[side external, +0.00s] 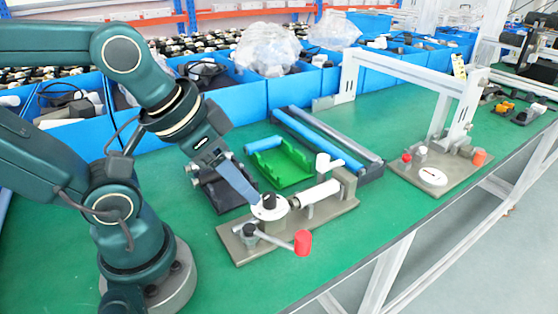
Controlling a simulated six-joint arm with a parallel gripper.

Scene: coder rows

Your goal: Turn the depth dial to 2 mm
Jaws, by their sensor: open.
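A white round dial (433,176) with a small dark pointer lies on the base plate of the grey gantry frame, right of centre. Its marks are too small to read. A second white disc (270,208) with a dark centre sits on a nearer metal fixture. I cannot tell for certain which is the depth dial. My gripper (256,198) points down and right, with its blue-grey fingers at or just above the nearer disc. It is open. Whether it touches the disc cannot be told. The fingers partly cover the disc's upper left side.
The nearer fixture (323,216) carries a white roller and a lever with a red knob (302,242). A green tray (283,166) and a blue bar (318,139) lie behind. The gantry (400,68) stands at right. Blue bins (237,101) line the back. Bare green table lies in front.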

